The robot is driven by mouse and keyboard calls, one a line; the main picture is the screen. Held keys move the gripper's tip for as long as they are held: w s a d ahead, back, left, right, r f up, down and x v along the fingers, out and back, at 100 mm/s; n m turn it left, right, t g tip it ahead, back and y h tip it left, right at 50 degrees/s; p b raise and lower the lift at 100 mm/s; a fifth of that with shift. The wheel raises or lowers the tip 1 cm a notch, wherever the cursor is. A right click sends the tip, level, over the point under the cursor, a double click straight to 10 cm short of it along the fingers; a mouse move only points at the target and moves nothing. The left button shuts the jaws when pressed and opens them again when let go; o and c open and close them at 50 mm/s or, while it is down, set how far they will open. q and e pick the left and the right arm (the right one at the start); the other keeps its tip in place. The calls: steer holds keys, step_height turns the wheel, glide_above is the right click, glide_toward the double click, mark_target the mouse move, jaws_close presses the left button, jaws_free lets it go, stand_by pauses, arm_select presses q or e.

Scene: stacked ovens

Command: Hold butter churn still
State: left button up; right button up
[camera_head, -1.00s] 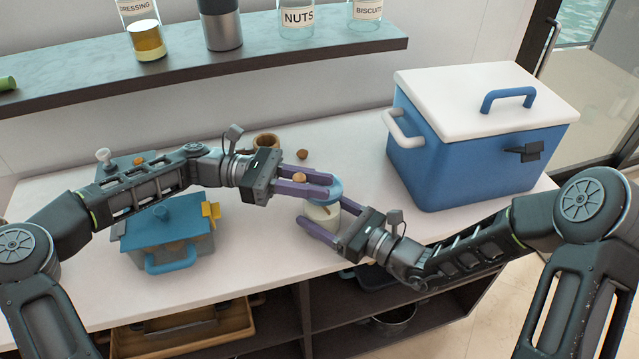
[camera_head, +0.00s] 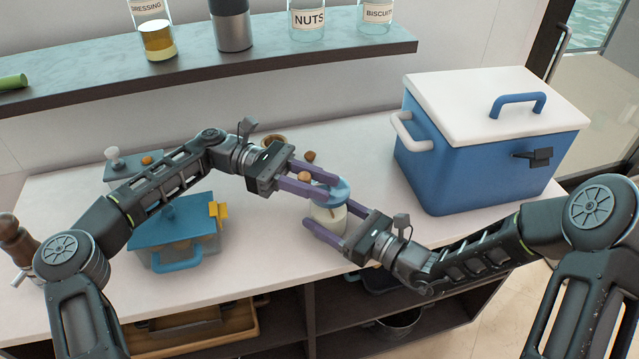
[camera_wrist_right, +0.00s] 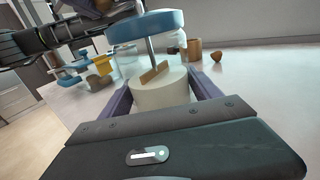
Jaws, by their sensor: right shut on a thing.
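The butter churn (camera_head: 327,221) stands on the white counter, a clear jar with a blue lid and pale cream inside. In the right wrist view, the churn (camera_wrist_right: 160,92) shows a shaft and a wooden paddle under its blue lid. My right gripper (camera_head: 329,214) is shut on the churn's jar, one purple finger on each side. My left gripper (camera_head: 330,186) is at the lid, its purple fingers apart with a round brown knob (camera_head: 304,177) showing between them. It hides part of the lid; I cannot tell whether it touches it.
A blue and white cooler (camera_head: 480,150) stands to the right. A blue-lidded box (camera_head: 175,225) is at the left, below my left arm. A walnut (camera_head: 310,156) and a wooden cup (camera_head: 273,141) lie behind the grippers. A shelf (camera_head: 210,68) with jars runs above the back.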

arm_select(q)
steer(key=shift+o, duration=1.4)
steer(key=shift+s+d, duration=0.15)
steer(key=shift+s, duration=0.05)
